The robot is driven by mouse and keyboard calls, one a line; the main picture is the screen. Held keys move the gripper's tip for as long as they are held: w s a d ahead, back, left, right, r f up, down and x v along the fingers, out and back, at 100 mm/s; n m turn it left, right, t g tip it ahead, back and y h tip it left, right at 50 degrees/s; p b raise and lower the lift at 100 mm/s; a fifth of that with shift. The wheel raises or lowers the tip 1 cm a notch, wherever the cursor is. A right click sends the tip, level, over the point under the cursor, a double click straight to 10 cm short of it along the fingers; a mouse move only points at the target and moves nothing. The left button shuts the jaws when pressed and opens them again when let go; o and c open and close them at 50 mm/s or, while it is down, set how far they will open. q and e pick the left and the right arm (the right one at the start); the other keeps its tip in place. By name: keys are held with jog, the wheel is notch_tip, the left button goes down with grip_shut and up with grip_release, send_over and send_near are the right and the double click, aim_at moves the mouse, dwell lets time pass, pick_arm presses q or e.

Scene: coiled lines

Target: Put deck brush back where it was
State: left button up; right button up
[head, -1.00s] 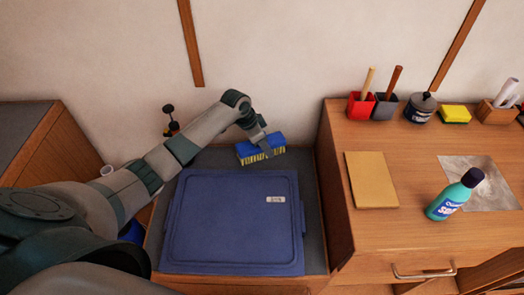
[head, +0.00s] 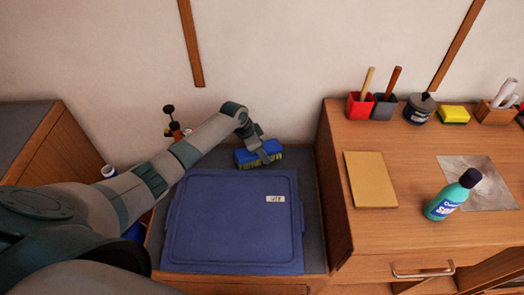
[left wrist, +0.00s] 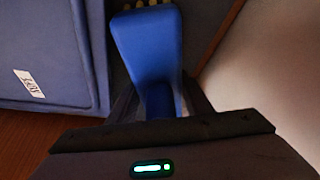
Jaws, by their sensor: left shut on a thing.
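The deck brush (head: 246,157) has a blue block and yellow bristles. It is at the back of the dark-topped low unit, behind the blue lidded box (head: 230,235). My left gripper (head: 265,156) is shut on the brush. In the left wrist view the blue block (left wrist: 148,45) runs up from between the fingers, with a few bristles at its far end. The bristles are at or close to the dark surface; I cannot tell whether they touch it. My right gripper is not in view.
The wooden cabinet (head: 420,220) stands higher on the right, holding a teal bottle (head: 445,200), a tan board (head: 370,180) and red (head: 361,105) and grey (head: 385,108) holders. The wall is close behind the brush. A dark-knobbed object (head: 169,112) stands left of my forearm.

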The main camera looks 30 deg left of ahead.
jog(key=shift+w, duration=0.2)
pick_arm(q)
jog(key=o, duration=1)
jog(key=shift+f, duration=0.1)
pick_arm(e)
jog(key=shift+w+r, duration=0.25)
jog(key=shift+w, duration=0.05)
pick_arm(q)
jog(key=shift+r, duration=0.2)
jog(key=shift+a+r, duration=0.1)
jog(key=shift+r, duration=0.15)
jog(key=v, duration=1)
jog(key=shift+b, duration=0.3)
jog(key=shift+s+a+r, duration=0.15)
jog(key=shift+s+r, duration=0.1)
jog(key=shift+r, duration=0.4)
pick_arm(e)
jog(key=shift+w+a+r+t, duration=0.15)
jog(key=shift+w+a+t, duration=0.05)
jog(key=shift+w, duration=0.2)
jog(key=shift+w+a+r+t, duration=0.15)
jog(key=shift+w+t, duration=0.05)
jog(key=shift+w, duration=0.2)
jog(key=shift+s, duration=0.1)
